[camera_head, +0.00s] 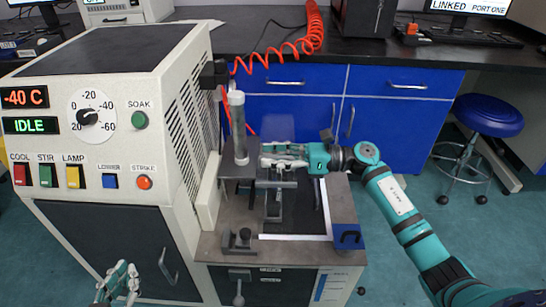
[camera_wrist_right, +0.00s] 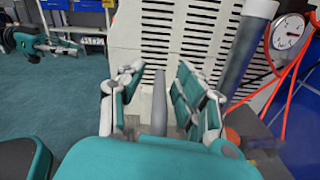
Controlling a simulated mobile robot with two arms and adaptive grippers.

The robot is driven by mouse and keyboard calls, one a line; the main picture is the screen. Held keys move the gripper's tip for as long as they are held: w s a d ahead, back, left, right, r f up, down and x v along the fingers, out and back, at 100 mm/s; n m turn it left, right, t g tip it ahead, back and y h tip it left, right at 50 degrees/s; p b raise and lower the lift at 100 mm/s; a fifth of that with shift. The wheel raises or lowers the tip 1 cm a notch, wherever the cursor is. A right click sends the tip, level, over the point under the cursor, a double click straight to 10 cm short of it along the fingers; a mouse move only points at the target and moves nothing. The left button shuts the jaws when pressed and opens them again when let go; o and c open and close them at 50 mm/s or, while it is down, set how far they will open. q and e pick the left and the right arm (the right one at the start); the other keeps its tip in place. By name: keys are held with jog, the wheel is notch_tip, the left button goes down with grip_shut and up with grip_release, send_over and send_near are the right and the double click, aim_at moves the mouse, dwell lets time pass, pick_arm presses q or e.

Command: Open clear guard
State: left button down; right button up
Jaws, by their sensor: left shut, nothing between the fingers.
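I cannot pick out the clear guard with certainty. White edge strips (camera_head: 295,237) border part of the test stand's deck (camera_head: 225,243), and any clear panel there is too faint to tell. My right gripper (camera_head: 272,156) reaches in from the right over the stand, close to the grey upright cylinder (camera_head: 238,125). In the right wrist view its fingers (camera_wrist_right: 158,85) are apart, with a grey bar (camera_wrist_right: 159,105) showing between them. I cannot tell whether they touch it. My left gripper (camera_head: 125,283) is shut and empty at the bottom left, in front of the cabinet.
The control cabinet (camera_head: 105,130) with buttons and a dial stands left of the stand. A coiled red hose (camera_head: 315,30) hangs behind it. A gauge (camera_wrist_right: 290,31) shows in the wrist view. A blue stool (camera_head: 488,115) stands right; the floor at lower right is partly clear.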

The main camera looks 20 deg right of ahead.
grip_shut()
jog(key=shift+r, duration=0.1)
dwell(0.5)
